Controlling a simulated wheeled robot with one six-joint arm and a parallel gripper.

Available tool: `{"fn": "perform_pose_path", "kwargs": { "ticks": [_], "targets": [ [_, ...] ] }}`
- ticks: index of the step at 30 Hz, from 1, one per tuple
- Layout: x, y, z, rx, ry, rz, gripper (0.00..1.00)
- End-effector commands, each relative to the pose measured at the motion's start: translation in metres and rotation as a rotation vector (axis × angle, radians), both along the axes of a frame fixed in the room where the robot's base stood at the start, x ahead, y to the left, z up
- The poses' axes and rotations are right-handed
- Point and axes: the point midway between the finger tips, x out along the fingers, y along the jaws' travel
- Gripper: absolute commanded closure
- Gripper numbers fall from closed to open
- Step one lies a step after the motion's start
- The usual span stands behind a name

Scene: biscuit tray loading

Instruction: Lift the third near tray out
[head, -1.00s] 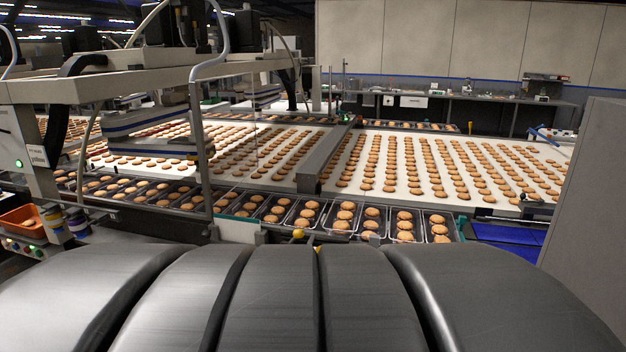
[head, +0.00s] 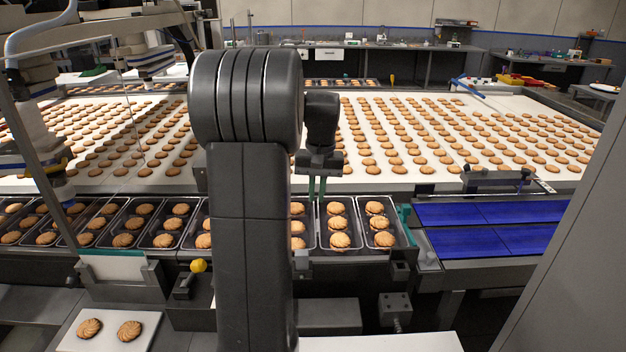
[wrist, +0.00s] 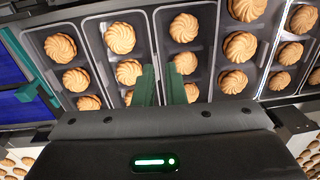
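A row of dark trays of round biscuits runs along the near side of the conveyor. Counting from the blue-mat end, the third tray (wrist: 207,60) is partly behind my arm in the head view, where its biscuits show just left of my fingers. In the wrist view its biscuits lie beside and behind my right finger. My gripper (head: 317,187) has green fingers, which show in the wrist view (wrist: 160,85) with a narrow empty gap. They are over the border between the second tray (head: 319,212) and the third. Contact with a tray wall cannot be told.
Blue mats (head: 500,228) lie right of the tray row. A white conveyor (head: 440,178) full of biscuits is behind it. A yellow knob (head: 198,266) stands in front, near a white board (head: 65,335) with two biscuits. A grey panel (head: 570,240) stands at right.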

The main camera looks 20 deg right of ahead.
Motion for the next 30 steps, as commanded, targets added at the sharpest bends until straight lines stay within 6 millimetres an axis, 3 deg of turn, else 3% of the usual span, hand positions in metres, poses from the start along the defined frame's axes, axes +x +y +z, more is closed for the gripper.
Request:
{"fn": "perform_pose_path", "kwargs": {
  "ticks": [5,21,30],
  "targets": [
    [0.002,-0.001,-0.013,0.002,0.002,-0.002,0.90],
    [0.003,0.006,-0.112,0.002,0.002,-0.001,0.90],
    [0.004,0.007,-0.136,0.001,-0.001,-0.001,0.90]
  ]
}}
